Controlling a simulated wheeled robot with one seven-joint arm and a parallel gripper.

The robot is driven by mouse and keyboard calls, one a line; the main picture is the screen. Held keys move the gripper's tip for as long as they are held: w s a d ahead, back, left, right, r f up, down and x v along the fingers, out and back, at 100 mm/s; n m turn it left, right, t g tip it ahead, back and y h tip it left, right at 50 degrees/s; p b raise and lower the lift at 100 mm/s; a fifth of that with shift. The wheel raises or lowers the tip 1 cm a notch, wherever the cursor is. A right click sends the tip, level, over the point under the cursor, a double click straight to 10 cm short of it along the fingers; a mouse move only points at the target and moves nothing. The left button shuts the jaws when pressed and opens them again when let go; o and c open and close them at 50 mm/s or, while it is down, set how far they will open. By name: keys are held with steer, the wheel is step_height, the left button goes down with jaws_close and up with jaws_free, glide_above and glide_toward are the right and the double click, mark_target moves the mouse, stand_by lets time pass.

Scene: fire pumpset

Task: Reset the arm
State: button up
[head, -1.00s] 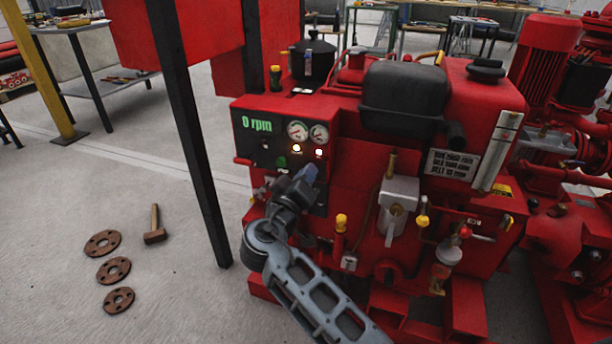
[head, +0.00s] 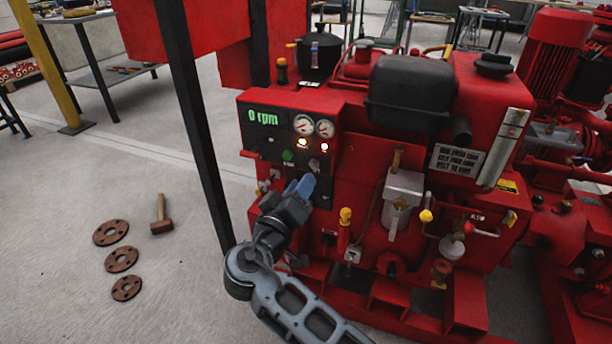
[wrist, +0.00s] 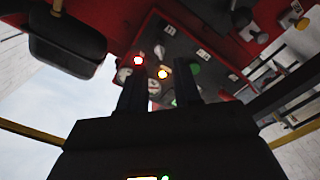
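My gripper (head: 301,187) is in front of the lower part of the red pump engine's control panel (head: 262,138) in the head view, with its bluish fingers pointing up toward the panel. In the wrist view its two dark fingers (wrist: 160,86) stand apart, with nothing held between them. The panel shows a green "0 rpm" readout (head: 263,117), two round gauges (head: 304,125), a lit amber lamp (head: 302,143), a lit red lamp (head: 324,147) and a green button (head: 288,156). A small dark switch (head: 314,165) shows just above the fingers. My forearm hides part of the engine's lower left.
A black post (head: 192,120) stands left of the engine. A hammer (head: 161,214) and three rusty flanges (head: 122,259) lie on the floor at left. A yellow-topped valve (head: 345,218) sticks out right of my gripper. The grey floor at left is otherwise open.

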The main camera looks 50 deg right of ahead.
steer(key=shift+s+a, duration=0.15)
steer(key=shift+a, duration=0.15)
stand_by(0.4)
